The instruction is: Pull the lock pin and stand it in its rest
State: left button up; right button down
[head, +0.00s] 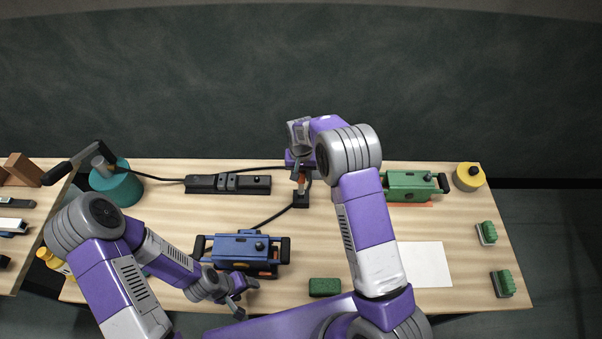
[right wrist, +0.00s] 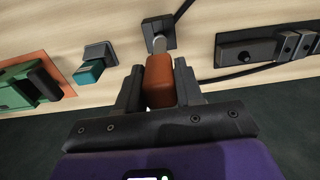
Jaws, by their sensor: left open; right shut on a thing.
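The lock pin has an orange-brown handle (right wrist: 159,82) and a grey metal shaft; the handle also shows in the head view (head: 301,184). My right gripper (head: 300,180) is shut on this handle, with one finger on each side in the right wrist view (right wrist: 159,88). The shaft points at a small dark block (right wrist: 158,28) on the table, also in the head view (head: 301,201). I cannot tell how deep the shaft sits in it. Which fixture is the pin's rest is unclear. My left gripper (head: 244,299) is open and empty, just in front of the blue device (head: 238,247).
A black strip fixture (head: 228,184) lies left of the block, with black cables nearby. A green device (head: 411,185) on an orange base stands right. A teal-and-grey piece (right wrist: 90,72) stands between block and green device. A white sheet (head: 427,265) and green sponge (head: 324,287) lie in front.

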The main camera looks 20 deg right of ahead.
pick_arm(q)
jog(key=shift+f+b, duration=0.95)
jog(key=shift+f, duration=0.05)
pick_arm(e)
jog(key=shift+f, duration=1.35)
jog(key=shift+c, duration=2.4)
grip_release()
pick_arm(q)
jog(key=shift+r, duration=0.1)
pick_arm(e)
jog(key=shift+r, duration=0.2)
pick_arm(q)
jog(key=shift+r+p, duration=1.25)
jog(key=shift+p, duration=0.1)
pick_arm(e)
jog(key=shift+r, duration=2.1)
pick_arm(q)
jog(key=shift+f, duration=0.3)
pick_arm(e)
jog(key=shift+r, duration=3.8)
